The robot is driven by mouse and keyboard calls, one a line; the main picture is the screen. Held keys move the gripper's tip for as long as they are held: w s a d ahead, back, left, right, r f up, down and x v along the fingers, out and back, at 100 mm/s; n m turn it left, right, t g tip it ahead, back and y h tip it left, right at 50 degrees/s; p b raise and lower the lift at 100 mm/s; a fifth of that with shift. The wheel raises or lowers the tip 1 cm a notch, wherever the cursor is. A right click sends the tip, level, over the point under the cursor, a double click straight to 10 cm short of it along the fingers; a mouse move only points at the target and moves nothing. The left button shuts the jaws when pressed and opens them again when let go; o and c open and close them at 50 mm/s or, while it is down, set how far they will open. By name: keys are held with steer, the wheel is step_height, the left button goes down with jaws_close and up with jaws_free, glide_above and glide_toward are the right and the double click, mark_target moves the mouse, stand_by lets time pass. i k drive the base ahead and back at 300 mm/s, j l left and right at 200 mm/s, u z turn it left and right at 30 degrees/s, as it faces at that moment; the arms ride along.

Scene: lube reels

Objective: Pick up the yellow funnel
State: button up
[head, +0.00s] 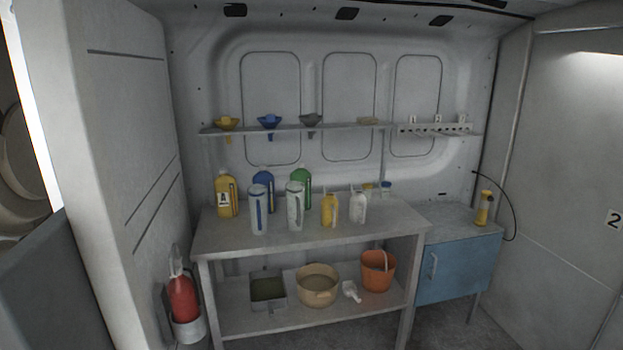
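The yellow funnel (226,124) sits in the narrow shelf on the back wall, at the shelf's left end. Its wide cone is above the shelf and its spout hangs below. A blue funnel (269,122) and a grey funnel (311,121) sit in the same shelf to its right. My gripper is not in view.
Below the shelf (345,128) stands a workbench (290,235) with several bottles and jugs, including a yellow bottle (226,195) under the yellow funnel. A red extinguisher (182,297) is at the left wall. A blue cabinet (460,268) stands right. Floor shows between bench and cabinet.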

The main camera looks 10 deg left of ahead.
mark_target(226, 123)
steer(key=i+u, duration=0.4)
steer(key=i+l+u, duration=0.15)
steer(key=u, duration=0.2)
steer(key=i+l+u, duration=0.25)
steer(key=u, duration=0.15)
steer(key=i+l+u, duration=0.2)
steer(key=u, duration=0.25)
steer(key=i+l+u, duration=0.35)
steer(key=u, duration=0.15)
steer(key=i+l+u, duration=0.2)
steer(key=l+u, duration=0.25)
steer(key=i+l+u, duration=0.1)
steer(key=l+u, duration=0.35)
steer(key=i+l+u, duration=0.1)
steer(key=l+u, duration=0.85)
steer(key=k+l+u, duration=0.15)
steer(key=l+u, duration=0.3)
steer(key=j, duration=0.1)
